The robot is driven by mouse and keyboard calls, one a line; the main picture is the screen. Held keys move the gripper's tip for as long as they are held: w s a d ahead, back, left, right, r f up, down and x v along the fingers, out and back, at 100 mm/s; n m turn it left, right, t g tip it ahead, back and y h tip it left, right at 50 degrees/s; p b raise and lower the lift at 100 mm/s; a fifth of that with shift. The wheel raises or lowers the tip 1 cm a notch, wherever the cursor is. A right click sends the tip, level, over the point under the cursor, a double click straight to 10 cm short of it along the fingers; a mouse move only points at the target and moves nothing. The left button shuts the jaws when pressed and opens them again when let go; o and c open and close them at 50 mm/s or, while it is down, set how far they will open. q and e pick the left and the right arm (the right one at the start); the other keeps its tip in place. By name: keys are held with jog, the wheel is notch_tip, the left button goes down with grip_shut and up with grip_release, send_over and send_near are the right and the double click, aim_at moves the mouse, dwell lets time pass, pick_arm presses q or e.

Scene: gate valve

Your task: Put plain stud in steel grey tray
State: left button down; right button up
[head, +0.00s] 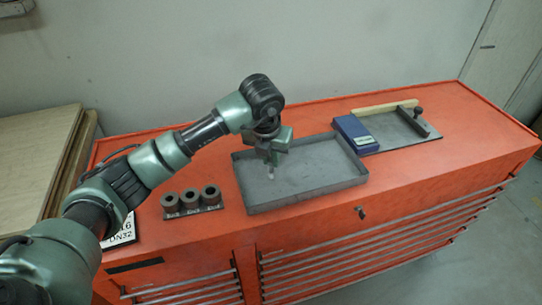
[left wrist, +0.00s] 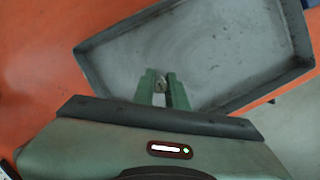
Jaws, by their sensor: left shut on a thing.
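The steel grey tray (head: 318,178) stands on the orange cabinet top, and it also fills much of the left wrist view (left wrist: 225,48). My left gripper (head: 271,166) points down over the left part of the tray. It is shut on a small grey piece, the plain stud (head: 271,174), whose lower end shows below the fingertips. In the left wrist view the stud's end (left wrist: 160,84) shows between the green fingers of my left gripper (left wrist: 161,80). I cannot tell whether the stud touches the tray floor. My right gripper is not in view.
Several brown rings (head: 191,198) sit in a row left of the tray. A blue box (head: 355,133) stands beside the tray's right side, near a grey plate (head: 398,130) with a wooden strip (head: 384,108). A white label card (head: 119,232) lies at the left.

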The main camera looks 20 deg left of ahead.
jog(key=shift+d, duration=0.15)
pick_arm(q)
jog(key=shift+f, duration=0.2)
jog(key=c, duration=1.4)
grip_release()
jog(key=shift+c, duration=0.2)
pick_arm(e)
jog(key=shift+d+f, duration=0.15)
pick_arm(q)
jog(key=shift+r, duration=0.1)
